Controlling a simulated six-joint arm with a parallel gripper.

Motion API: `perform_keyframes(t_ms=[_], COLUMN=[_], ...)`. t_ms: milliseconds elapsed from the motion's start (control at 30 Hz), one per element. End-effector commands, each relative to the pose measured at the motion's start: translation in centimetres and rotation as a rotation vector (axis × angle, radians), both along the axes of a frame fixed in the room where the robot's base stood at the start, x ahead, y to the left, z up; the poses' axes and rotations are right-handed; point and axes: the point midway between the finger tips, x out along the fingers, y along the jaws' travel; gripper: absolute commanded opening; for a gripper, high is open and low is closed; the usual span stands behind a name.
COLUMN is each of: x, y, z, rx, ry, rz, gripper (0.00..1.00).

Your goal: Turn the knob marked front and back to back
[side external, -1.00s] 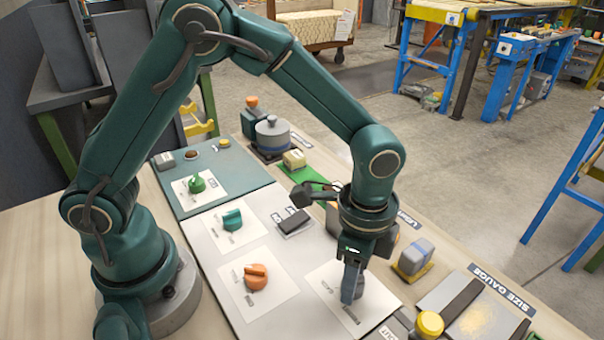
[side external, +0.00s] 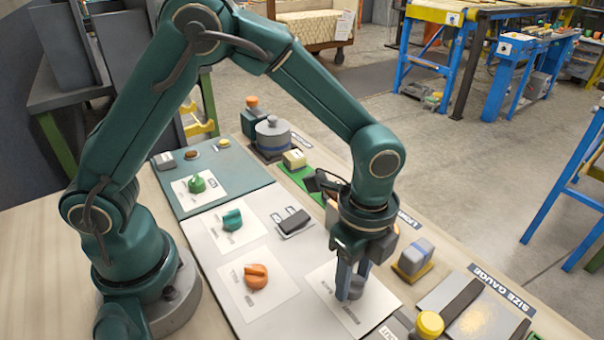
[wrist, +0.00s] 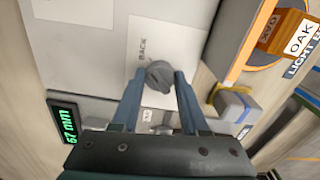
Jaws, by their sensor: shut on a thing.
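A grey knob (side external: 357,288) sits on a white label card (side external: 378,300) at the front right of the pale board. It also shows in the wrist view (wrist: 159,76), between my two fingertips. My gripper (side external: 350,294) points down over the card and is shut on the knob. The word BACK is readable on the card beside the knob in the wrist view. The other mark is hidden or too small to read. The fingers partly cover the knob, so I cannot tell which mark it points to.
An orange knob (side external: 256,276), a teal knob (side external: 232,220) and a green knob (side external: 197,184) stand on their own cards to the left. A black switch (side external: 293,220) lies behind. A yellow button (side external: 430,323) and a grey-blue block (side external: 417,256) stand to the right.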

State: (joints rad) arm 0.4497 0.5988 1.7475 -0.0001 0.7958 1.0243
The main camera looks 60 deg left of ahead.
Motion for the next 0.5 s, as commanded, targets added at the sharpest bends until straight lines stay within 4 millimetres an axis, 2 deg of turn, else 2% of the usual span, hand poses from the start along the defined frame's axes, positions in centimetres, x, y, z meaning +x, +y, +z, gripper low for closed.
perform_keyframes(t_ms=[200,233,267,300,500], x=[0.02,0.02,0.02,0.02,0.00], y=[-0.06,-0.06,-0.06,-0.06,-0.03], z=[0.09,0.09,0.09,0.08,0.03], rx=[-0.001,-0.001,-0.001,-0.001,-0.001], ry=[-0.002,-0.002,-0.002,-0.002,-0.001], rz=[-0.003,-0.003,-0.003,-0.002,-0.001], gripper=[0.00,0.55,0.67,0.74,0.74])
